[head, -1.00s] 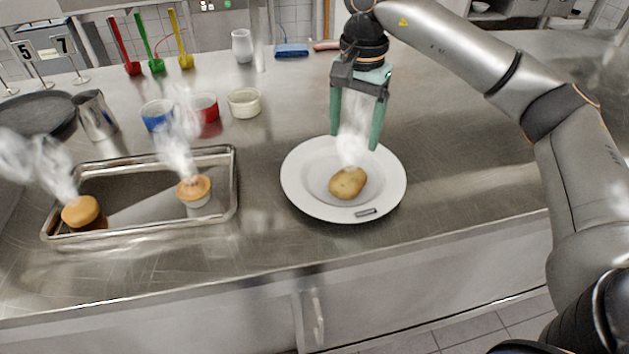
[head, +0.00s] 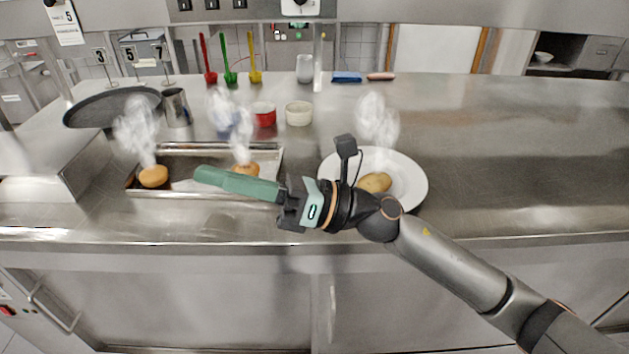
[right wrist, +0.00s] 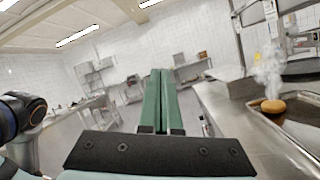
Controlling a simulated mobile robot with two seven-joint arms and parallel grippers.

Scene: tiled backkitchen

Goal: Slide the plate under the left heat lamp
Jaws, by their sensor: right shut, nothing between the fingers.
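The round white plate (head: 411,174) lies flat on the steel counter, right of centre in the head view. A potato (head: 374,182) sits on it, and steam rises there. My right wrist hides the plate's front left part. My right gripper (head: 205,177) points left in front of the metal tray, apart from the plate. Its green fingers are together and empty, also in the right wrist view (right wrist: 160,78). My left gripper is not in view. I cannot make out a heat lamp for certain in these frames.
The metal tray (head: 208,148) holds two steaming round brown items. Behind it stand a metal jug (head: 176,107), a red bowl (head: 264,113) and a cream bowl (head: 299,113). A dark oval tray (head: 105,108) lies at the left. The counter right of the plate is clear.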

